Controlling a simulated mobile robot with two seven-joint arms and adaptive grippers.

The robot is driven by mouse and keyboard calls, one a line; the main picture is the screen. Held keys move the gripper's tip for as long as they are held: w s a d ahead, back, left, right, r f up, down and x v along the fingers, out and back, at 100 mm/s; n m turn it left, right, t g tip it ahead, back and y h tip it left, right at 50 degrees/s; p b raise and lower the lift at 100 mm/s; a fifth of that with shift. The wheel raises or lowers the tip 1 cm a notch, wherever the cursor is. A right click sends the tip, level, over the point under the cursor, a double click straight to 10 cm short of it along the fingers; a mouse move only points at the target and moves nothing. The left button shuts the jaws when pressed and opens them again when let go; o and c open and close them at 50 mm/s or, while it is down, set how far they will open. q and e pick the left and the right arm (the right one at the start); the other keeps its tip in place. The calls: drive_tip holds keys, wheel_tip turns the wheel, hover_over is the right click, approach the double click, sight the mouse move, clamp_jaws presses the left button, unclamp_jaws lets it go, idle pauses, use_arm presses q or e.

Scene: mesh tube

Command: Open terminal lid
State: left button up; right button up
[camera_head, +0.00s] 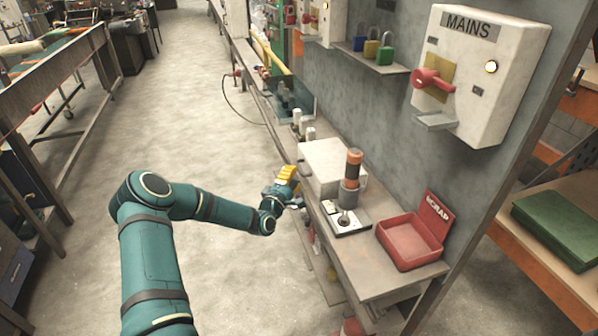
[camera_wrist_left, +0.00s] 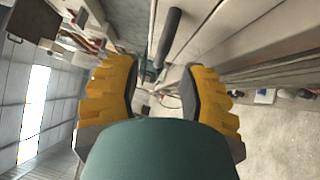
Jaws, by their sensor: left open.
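A cream box (camera_head: 322,165) sits on the narrow bench against the grey panel; it looks like the terminal box, and its top looks closed. My left gripper (camera_head: 288,180), with yellow fingers, is at the bench's front edge, just left of the box. In the left wrist view the fingers (camera_wrist_left: 160,92) stand apart with nothing held between them. A dark bar-shaped handle (camera_wrist_left: 168,38) shows beyond the fingers; I cannot tell for sure that it belongs to the box. My right gripper is not in view.
A stack light with an orange top (camera_head: 352,172) and a switch plate (camera_head: 346,218) stand right of the box, near a red scrap bin (camera_head: 410,240). A mains box (camera_head: 483,75) and padlocks (camera_head: 371,50) are on the panel above. The floor left of the bench is clear.

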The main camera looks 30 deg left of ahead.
sight(298, 168)
use_arm(q)
drive_tip(key=shift+w+a+r, duration=0.1)
drive_tip(key=shift+w+r, duration=0.05)
drive_tip(key=shift+w, duration=0.9)
drive_tip(key=shift+w+a+r, duration=0.1)
drive_tip(key=shift+w+r, duration=0.05)
drive_tip(key=shift+w, duration=0.9)
clamp_jaws()
